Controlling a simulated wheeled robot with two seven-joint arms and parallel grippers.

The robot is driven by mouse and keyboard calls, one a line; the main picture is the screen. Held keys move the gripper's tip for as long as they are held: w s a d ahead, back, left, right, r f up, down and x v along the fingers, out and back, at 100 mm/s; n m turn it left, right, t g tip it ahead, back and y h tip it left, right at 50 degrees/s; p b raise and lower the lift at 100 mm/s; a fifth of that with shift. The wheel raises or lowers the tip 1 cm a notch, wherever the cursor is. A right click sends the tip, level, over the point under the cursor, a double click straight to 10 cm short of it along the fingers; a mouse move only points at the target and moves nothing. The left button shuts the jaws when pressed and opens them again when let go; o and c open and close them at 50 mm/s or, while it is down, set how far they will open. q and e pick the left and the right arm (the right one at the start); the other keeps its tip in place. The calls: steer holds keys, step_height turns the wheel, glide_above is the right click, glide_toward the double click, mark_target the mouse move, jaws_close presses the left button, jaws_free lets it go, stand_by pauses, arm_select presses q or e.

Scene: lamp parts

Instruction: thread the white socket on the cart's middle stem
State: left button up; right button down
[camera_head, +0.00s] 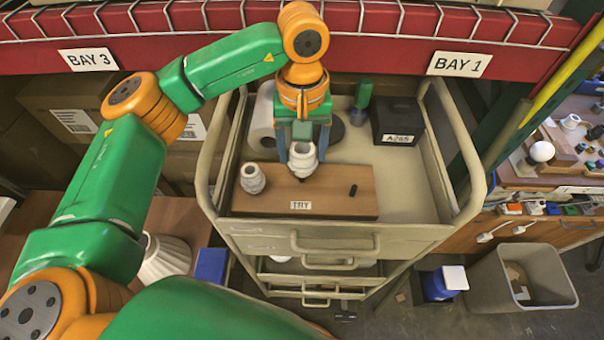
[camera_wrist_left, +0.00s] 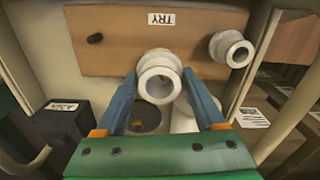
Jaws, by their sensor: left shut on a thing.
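My left gripper (camera_head: 302,162) reaches down over the cart (camera_head: 408,195) and is shut on a white ribbed socket (camera_head: 303,154). In the left wrist view the blue fingers hold this socket (camera_wrist_left: 160,84) from both sides, over the far edge of the wooden board (camera_head: 335,204). A second white socket (camera_head: 253,179) stands on the board at the left. A short black stem (camera_head: 352,190) stands at the right and also shows in the left wrist view (camera_wrist_left: 95,38). No middle stem shows; the held socket may hide it. My right gripper is not in view.
A black box (camera_head: 398,122) stands at the cart's back right and a white roll (camera_head: 263,117) at its back left. A green thing (camera_head: 362,100) is behind the gripper. The cart's raised rails surround the board; the tray right of it is clear.

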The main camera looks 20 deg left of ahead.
arm_select(q)
steer(key=shift+f+b, duration=1.25)
steer(key=shift+b, duration=0.05)
stand_by(1.5)
steer(key=o, duration=0.6)
jaws_close()
steer(key=shift+s+f, duration=0.1)
steer(key=shift+f, duration=0.05)
